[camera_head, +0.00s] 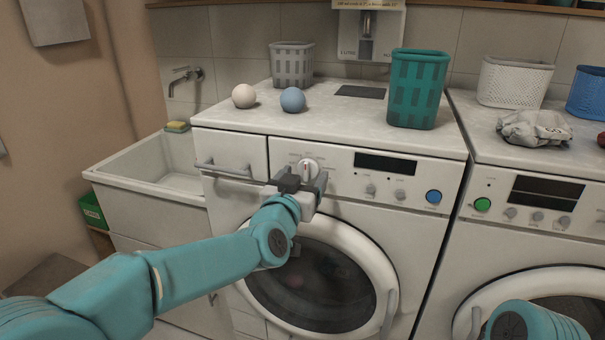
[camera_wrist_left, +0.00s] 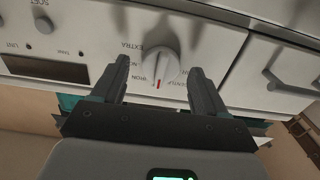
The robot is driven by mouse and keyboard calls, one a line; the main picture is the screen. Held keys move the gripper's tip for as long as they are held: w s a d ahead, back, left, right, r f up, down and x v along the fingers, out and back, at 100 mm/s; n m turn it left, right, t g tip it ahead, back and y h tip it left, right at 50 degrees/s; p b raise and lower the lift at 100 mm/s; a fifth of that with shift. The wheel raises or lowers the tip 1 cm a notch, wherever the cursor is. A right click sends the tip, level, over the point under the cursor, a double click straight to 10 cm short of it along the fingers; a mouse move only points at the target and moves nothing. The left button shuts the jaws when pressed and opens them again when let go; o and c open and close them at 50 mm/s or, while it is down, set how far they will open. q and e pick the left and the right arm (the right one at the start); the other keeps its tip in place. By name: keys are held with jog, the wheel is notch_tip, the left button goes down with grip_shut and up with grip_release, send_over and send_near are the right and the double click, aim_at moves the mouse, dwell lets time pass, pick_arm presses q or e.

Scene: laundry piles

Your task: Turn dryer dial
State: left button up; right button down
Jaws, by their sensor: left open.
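The dryer dial (camera_head: 308,168) is a round white knob with a red mark on the front panel of the left machine (camera_head: 340,152). In the left wrist view the dial (camera_wrist_left: 158,64) sits between the two fingers, with printed labels around it. My left gripper (camera_head: 306,184) is open just in front of the dial. In the wrist view the left gripper (camera_wrist_left: 160,75) has a finger on each side of the dial, with gaps showing. A teal part of my right arm (camera_head: 535,322) shows at the lower right; its gripper is out of view.
The panel also has a dark display (camera_head: 385,163), small knobs and a blue button (camera_head: 433,196). On top stand a grey basket (camera_head: 292,64), a teal basket (camera_head: 417,90) and two balls. A second machine (camera_head: 540,212) stands right, a sink (camera_head: 150,165) left.

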pick_arm(q)
jog(key=shift+w+d, duration=0.15)
jog(key=shift+w, duration=0.25)
jog(key=c, duration=1)
jog(key=shift+f, duration=0.1)
